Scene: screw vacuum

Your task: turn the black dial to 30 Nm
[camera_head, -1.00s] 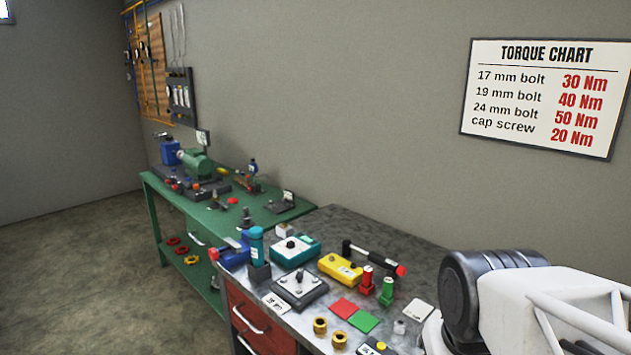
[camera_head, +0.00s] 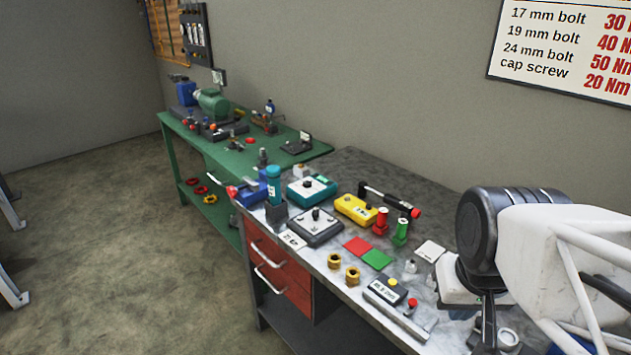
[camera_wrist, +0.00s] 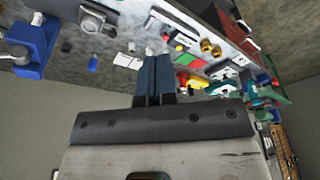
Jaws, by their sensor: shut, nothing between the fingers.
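A teal box (camera_head: 325,190) with a black dial (camera_head: 308,183) on top stands at the back of the grey bench. A yellow box (camera_head: 347,208) with a small dark knob (camera_head: 362,202) and a white label stands to its right. I cannot tell which dial carries the Nm scale; the markings are too small. In the wrist view my gripper (camera_wrist: 153,62) is shut and empty, its dark fingers together, with the teal box (camera_wrist: 228,88) and yellow box (camera_wrist: 192,82) off to the right. The gripper is clear of both boxes.
The grey bench (camera_head: 335,262) also bears a dark plate with a knob (camera_head: 315,222), red and green pads (camera_head: 376,259), brass nuts (camera_head: 352,276), red and green cylinders (camera_head: 400,232), and a black bar tool (camera_head: 385,198). A torque chart (camera_head: 560,50) hangs on the wall.

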